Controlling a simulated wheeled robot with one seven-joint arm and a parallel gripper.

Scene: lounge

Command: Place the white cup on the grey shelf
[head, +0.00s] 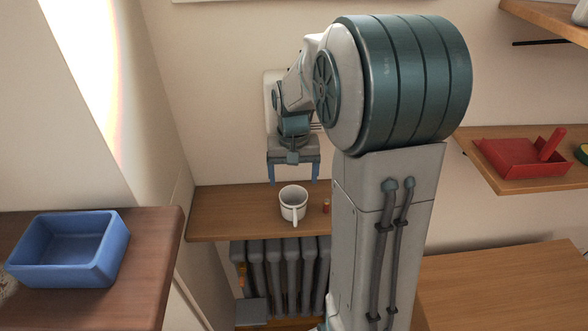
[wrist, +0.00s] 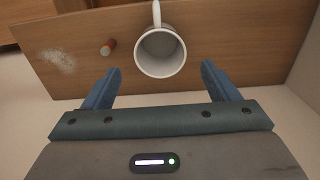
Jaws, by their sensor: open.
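The white cup (head: 292,204) stands upright on a brown wooden shelf (head: 225,212) above a radiator. Its handle faces the camera in the head view. My gripper (head: 293,176) is open and empty, pointing down above and slightly behind the cup. In the wrist view the cup (wrist: 160,52) shows its open mouth, with its handle pointing up the picture. The blue fingertips of my gripper (wrist: 161,70) are spread to either side of it, and no contact shows. I cannot make out a grey shelf for certain.
A small red cylinder (head: 326,206) stands right of the cup, close to it. A grey radiator (head: 282,268) is below. A blue tray (head: 70,250) is on the left tabletop. A red dustpan-like item (head: 522,158) lies on a right wall shelf. A bare wooden surface (head: 500,290) is lower right.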

